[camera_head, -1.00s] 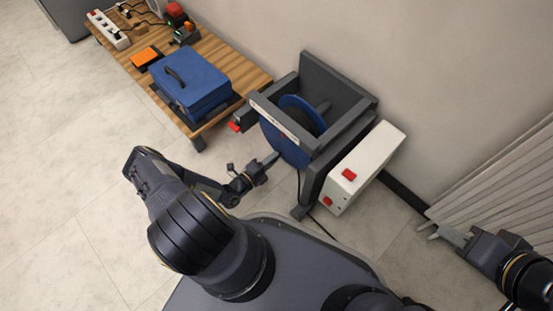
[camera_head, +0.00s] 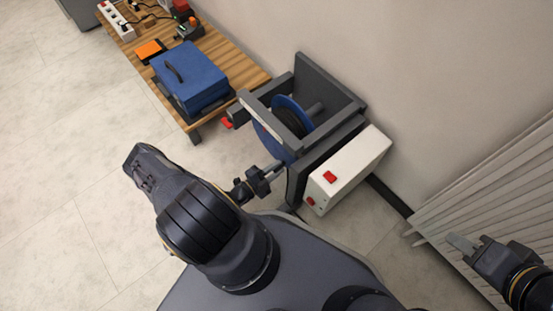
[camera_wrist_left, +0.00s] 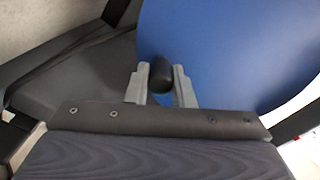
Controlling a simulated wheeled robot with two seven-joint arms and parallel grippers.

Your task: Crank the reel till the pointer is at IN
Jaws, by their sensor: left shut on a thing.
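The reel (camera_head: 290,117) is a blue disc with a dark hub, mounted in a dark grey frame (camera_head: 332,82). In the left wrist view its blue face (camera_wrist_left: 235,50) fills the upper right. A dark rounded crank knob (camera_wrist_left: 160,72) sits between the fingers of my left gripper (camera_wrist_left: 160,88), which is shut on it. In the head view my left gripper (camera_head: 275,172) is at the lower front of the reel, and the knob is hidden there. A pale strip (camera_head: 258,122) runs along the frame's top bar; its lettering and any pointer are unreadable. My right gripper (camera_head: 467,245) is apart from everything at right.
A white box with red buttons (camera_head: 348,170) stands right of the frame. A wooden table (camera_head: 237,72) behind left holds a blue case (camera_head: 190,78), an orange item (camera_head: 150,50) and a power strip (camera_head: 115,20). A ribbed radiator (camera_head: 490,180) is beside my right arm.

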